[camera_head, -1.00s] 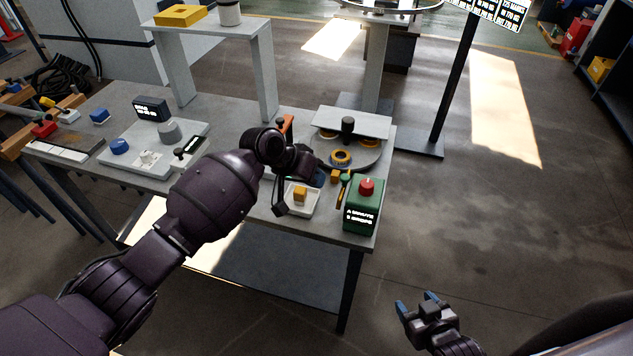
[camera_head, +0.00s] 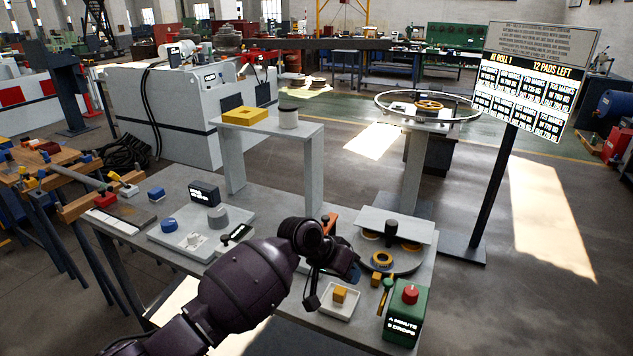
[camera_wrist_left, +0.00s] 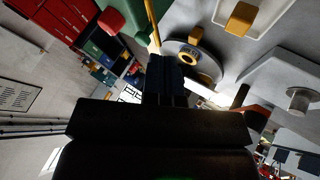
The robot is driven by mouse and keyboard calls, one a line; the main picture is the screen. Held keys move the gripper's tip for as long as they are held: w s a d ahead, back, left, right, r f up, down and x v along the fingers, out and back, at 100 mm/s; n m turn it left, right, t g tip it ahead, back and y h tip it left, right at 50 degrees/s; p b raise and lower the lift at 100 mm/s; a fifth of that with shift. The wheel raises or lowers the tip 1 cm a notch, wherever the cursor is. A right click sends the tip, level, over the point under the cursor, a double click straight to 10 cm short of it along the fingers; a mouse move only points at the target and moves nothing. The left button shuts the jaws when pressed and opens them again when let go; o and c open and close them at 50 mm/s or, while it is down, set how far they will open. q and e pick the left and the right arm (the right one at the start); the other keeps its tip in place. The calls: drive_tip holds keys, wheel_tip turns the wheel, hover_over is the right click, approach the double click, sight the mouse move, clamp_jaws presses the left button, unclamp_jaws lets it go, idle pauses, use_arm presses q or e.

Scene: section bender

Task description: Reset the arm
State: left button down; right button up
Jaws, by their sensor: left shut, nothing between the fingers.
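My left arm reaches over the grey table (camera_head: 280,205) from the bottom of the head view. My left gripper (camera_head: 351,272) is shut and empty, above the table between the round plate (camera_head: 412,263) and a white dish (camera_head: 340,303) holding a yellow block (camera_head: 340,294). In the left wrist view my left gripper's fingers (camera_wrist_left: 166,78) are together, with the round plate beyond them. My right gripper is out of view.
A green box with a red button (camera_head: 409,294) stands at the table's front right corner. A grey raised shelf (camera_head: 262,133) holds a yellow block and a canister. A signboard (camera_head: 524,90) on a post stands at the right. Open floor lies right of the table.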

use_arm(q)
drive_tip(key=w+a+r+t+h, duration=0.2)
drive_tip(key=w+r+t, duration=0.4)
drive_tip(key=r+t, duration=0.25)
drive_tip(key=s+a+f+n+t+y+b, duration=0.1)
drive_tip(key=s+a+f+n+t, duration=0.15)
drive_tip(key=a, duration=0.55)
drive_tip(key=s+a+f+n+t+y, duration=0.1)
drive_tip(key=s+a+f+t+y, duration=0.15)
drive_tip(key=a, duration=0.55)
drive_tip(key=s+a+f+n+y+b, duration=0.1)
drive_tip(key=s+a+f+n+y, duration=0.3)
drive_tip(key=s+a+f, duration=1)
drive_tip(key=s+a+f+g+y, duration=0.1)
drive_tip(key=s+a+f, duration=0.2)
drive_tip(key=s, duration=0.4)
drive_tip(key=s+a+f+g+y+b, duration=0.1)
drive_tip(key=s+a+f+y, duration=0.1)
drive_tip(key=s+a+f, duration=0.2)
drive_tip(key=s+f, duration=0.1)
drive_tip(key=s, duration=0.2)
drive_tip(key=shift+s+a+f+g, duration=0.15)
drive_tip(key=shift+a+f+g, duration=0.1)
drive_tip(key=shift+f+g, duration=0.1)
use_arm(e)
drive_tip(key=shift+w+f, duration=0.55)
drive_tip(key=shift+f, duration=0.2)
